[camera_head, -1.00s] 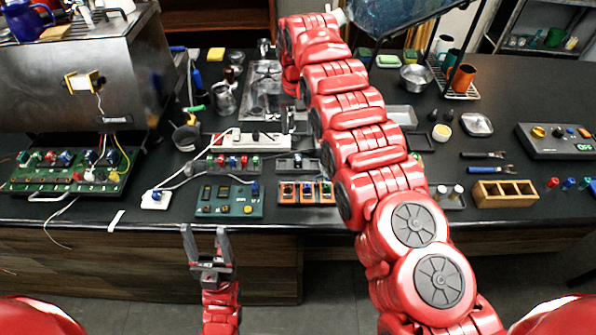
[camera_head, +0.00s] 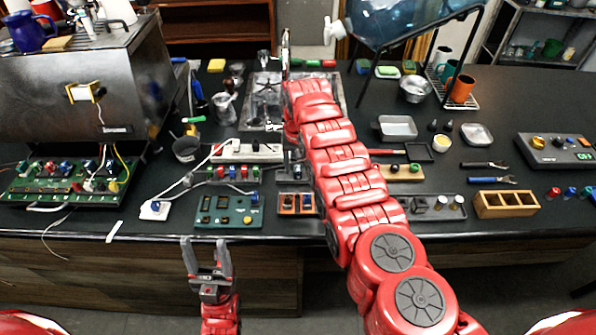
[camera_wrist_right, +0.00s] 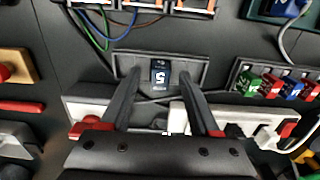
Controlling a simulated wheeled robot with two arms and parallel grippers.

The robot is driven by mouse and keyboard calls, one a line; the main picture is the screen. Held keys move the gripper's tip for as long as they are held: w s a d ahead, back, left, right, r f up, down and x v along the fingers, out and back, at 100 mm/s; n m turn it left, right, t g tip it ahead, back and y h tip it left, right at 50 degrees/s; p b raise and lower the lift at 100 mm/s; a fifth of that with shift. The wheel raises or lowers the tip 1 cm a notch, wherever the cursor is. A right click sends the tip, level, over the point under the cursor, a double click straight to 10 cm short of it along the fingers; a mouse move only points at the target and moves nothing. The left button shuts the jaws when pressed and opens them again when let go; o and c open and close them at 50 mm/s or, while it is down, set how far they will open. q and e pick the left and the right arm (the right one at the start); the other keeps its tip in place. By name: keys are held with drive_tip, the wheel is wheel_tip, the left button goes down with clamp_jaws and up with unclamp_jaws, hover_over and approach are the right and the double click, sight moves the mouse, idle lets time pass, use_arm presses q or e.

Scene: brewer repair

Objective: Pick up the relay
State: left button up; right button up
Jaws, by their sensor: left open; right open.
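The relay (camera_wrist_right: 160,73) is a small black block with a white "5" on a blue face. In the right wrist view it sits in a grey tray (camera_wrist_right: 205,70) just beyond my right gripper (camera_wrist_right: 160,82). That gripper is open, its two fingers on either side of the relay's line with nothing between them. I cannot tell the exact height of the fingers over the tray. In the head view my right arm largely hides this gripper and the tray area. My left gripper (camera_head: 206,243) is open and empty in front of the table's front edge.
A white power strip (camera_wrist_right: 255,115) lies under and beside the right fingers. A rack of coloured fuses (camera_wrist_right: 275,85) is close by. Orange modules (camera_head: 296,203) and a green board (camera_head: 227,208) stand near the front edge. Loose wires run past the tray.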

drive_tip(key=shift+f, duration=0.2)
clamp_jaws()
drive_tip(key=shift+r, duration=0.2)
idle(0.4)
